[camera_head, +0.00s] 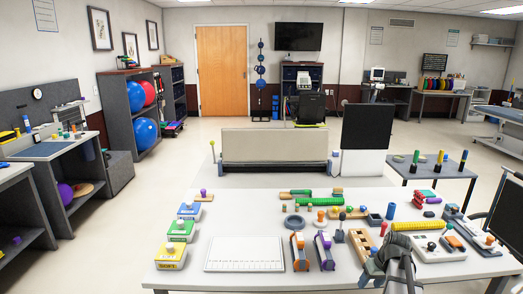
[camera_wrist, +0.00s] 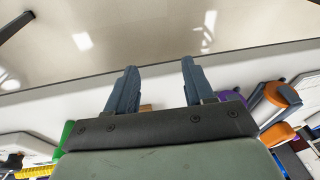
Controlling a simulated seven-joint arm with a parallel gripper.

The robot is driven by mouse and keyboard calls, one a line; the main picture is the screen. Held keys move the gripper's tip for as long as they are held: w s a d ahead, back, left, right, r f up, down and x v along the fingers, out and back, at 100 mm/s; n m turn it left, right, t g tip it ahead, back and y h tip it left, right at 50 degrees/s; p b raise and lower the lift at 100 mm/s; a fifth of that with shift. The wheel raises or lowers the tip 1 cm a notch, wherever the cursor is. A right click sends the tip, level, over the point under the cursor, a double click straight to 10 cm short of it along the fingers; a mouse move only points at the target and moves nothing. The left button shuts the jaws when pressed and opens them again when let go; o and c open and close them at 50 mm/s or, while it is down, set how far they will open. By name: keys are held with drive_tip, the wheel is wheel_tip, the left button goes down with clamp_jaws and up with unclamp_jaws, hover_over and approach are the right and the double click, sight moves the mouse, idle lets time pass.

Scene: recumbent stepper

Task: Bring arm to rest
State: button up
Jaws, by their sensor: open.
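My gripper (camera_wrist: 158,68) is open in the wrist view, its two blue-grey fingers apart with nothing held between them. The fingers point past the white table's edge toward the pale floor. In the head view my gripper (camera_head: 372,276) is at the near right edge of the white table (camera_head: 330,278), in front of the wooden block and the grey-white device. Its fingertips are small there and partly hidden by the wrist and arm.
A white keyboard-like panel (camera_head: 245,254), orange and purple clamp-like items (camera_head: 324,250), a wooden block (camera_head: 361,243) and a grey-white device (camera_head: 437,247) with a yellow roll (camera_head: 418,226) stand nearby. A dark screen (camera_head: 505,215) is at the right.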

drive_tip(key=s+a+f+g, duration=0.1)
drive_tip(key=s+a+f, duration=0.4)
drive_tip(key=f, duration=0.3)
drive_tip(key=s+a+f+g, duration=0.2)
drive_tip(key=s+a+f, duration=0.25)
drive_tip(key=f, duration=0.35)
drive_tip(key=s+a+f+g, duration=0.1)
drive_tip(key=s+a+f, duration=0.3)
drive_tip(key=s+f, duration=0.3)
drive_tip(key=s+a+f+g, duration=0.1)
drive_tip(key=s+f, duration=0.3)
drive_tip(key=s, duration=0.4)
drive_tip(key=s+a+f+g+h, duration=0.1)
drive_tip(key=s+a+f+g, duration=0.1)
drive_tip(key=s+f, duration=0.3)
drive_tip(key=s+a+f+g, duration=0.2)
drive_tip(key=s+a+f, duration=0.2)
drive_tip(key=s, duration=0.8)
drive_tip(key=shift+f+m+h, duration=0.4)
drive_tip(key=shift+f, duration=0.15)
